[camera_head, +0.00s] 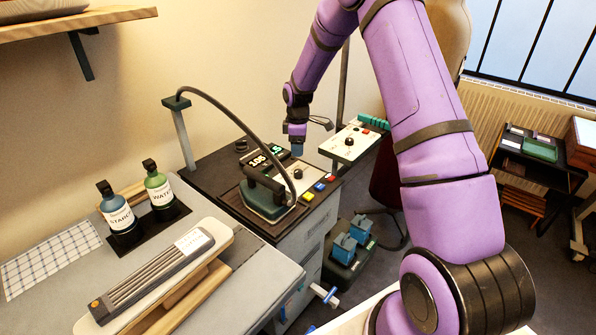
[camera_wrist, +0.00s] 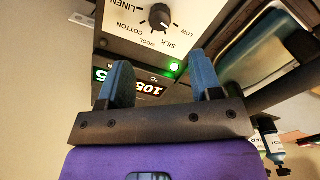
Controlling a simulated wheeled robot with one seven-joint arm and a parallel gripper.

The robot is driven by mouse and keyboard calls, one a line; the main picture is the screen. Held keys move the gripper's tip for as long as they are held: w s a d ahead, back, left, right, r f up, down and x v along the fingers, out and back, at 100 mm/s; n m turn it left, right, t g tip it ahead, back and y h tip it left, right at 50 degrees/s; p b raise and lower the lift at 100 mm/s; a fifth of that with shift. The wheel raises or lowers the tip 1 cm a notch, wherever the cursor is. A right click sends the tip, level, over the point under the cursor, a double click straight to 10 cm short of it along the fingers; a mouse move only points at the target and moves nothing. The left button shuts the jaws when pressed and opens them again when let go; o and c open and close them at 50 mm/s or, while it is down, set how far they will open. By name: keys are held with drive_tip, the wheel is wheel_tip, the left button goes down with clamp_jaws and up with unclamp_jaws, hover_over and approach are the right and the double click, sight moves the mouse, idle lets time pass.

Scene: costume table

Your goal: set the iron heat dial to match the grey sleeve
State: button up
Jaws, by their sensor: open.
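The heat dial (camera_wrist: 160,17) is a black knob on a white plate, ringed by LOW, SILK, WOOL, COTTON and LINEN. I cannot make out its pointer setting for sure. It also shows in the head view (camera_head: 298,174). A lit display (camera_wrist: 150,89) reads 105 °C beside a green lamp (camera_wrist: 174,67). My gripper (camera_head: 297,152) is open and empty above the station, its blue fingers (camera_wrist: 158,82) apart from the knob. The dark green iron (camera_head: 264,200) rests on the station. The grey striped sleeve (camera_head: 150,278) lies on a narrow board at front left; its tag (camera_head: 194,241) is unreadable.
Starch (camera_head: 116,212) and water (camera_head: 159,190) bottles stand left of the iron. The iron's cord arches over the station from a post (camera_head: 184,135). Yellow, red and blue buttons (camera_head: 319,186) line the panel's right side. Another knob panel (camera_head: 348,143) stands behind right.

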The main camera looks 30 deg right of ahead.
sight(298, 171)
wheel_tip(298, 171, down, 10)
drive_tip(key=shift+f, duration=0.25)
idle(0.4)
drive_tip(key=c, duration=0.9)
